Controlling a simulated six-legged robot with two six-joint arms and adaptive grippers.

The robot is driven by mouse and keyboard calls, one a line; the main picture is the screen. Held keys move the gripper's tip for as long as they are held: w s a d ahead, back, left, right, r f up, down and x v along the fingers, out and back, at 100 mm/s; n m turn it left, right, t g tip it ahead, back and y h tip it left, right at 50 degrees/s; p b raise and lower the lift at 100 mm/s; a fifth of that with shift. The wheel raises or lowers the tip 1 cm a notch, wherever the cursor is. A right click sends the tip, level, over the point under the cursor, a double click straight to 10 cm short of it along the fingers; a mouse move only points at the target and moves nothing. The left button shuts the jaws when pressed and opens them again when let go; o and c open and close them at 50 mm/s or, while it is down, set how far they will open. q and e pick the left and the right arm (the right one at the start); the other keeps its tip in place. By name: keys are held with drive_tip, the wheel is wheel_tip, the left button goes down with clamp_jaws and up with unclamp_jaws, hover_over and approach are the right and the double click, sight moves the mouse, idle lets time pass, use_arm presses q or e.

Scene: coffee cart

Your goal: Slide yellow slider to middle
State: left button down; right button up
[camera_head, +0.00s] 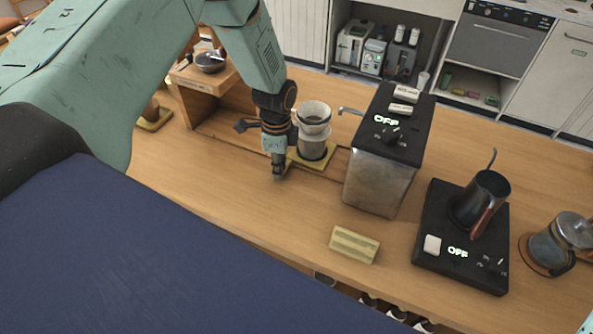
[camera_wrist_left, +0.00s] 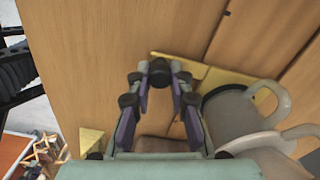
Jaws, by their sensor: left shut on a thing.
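The yellow slider (camera_head: 328,158) is a flat yellow plate set in a dark-edged track in the wooden counter. The yellow slider also shows in the left wrist view (camera_wrist_left: 187,69). My left gripper (camera_head: 278,172) points down at the slider's near left corner. In the left wrist view the fingers (camera_wrist_left: 160,83) are closed around a small dark knob (camera_wrist_left: 159,69) at the plate's edge. The fingers hide part of the knob. My right gripper is not in view.
A black-topped boiler (camera_head: 384,150) stands right of the slider. A black hot plate (camera_head: 440,262) with a dark pitcher (camera_head: 478,199) and a glass press (camera_head: 557,245) stand farther right. A pale yellow block (camera_head: 354,244) lies near the front edge. The counter left of it is clear.

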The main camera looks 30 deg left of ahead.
use_arm(q)
drive_tip(key=a, duration=0.8)
drive_tip(key=s+a+b, duration=0.1)
drive_tip(key=a, duration=0.2)
drive_tip(key=shift+a, duration=0.4)
drive_tip(key=c, duration=1.2)
unclamp_jaws()
drive_tip(key=shift+w, duration=0.1)
drive_tip(key=shift+w+r, duration=0.1)
drive_tip(key=shift+r, duration=0.4)
wheel_tip(320, 180, up, 11)
drive_tip(key=shift+s, duration=0.2)
